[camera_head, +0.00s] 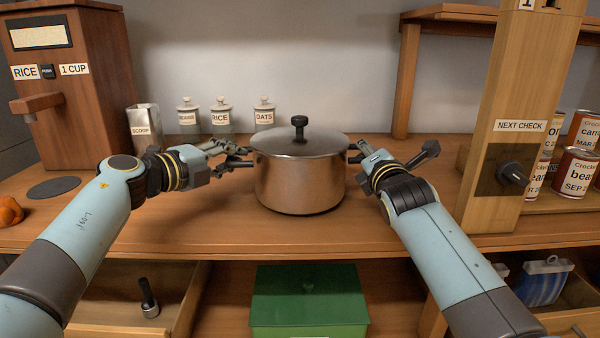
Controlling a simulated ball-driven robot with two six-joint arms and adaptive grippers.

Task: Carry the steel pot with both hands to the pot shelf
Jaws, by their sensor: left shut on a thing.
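The steel pot (300,185) stands upright on the wooden counter, with its lid (298,142) and black knob on top. It has a dark side handle at the left and another at the right (354,154). My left gripper (238,157) is shut on the left handle; its fingers partly hide that handle. My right gripper (398,152) is beside the right handle, with its fingers spread apart. One finger is close to the handle and the other points away to the right. I cannot tell whether the near finger touches it.
A rice dispenser (75,100), a scoop holder (144,125) and labelled jars (220,115) stand at the back left. A raised wooden shelf (455,14) is at the back right. A post with a knob (514,174) and cans (575,172) are at the right. A green box (309,298) sits below.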

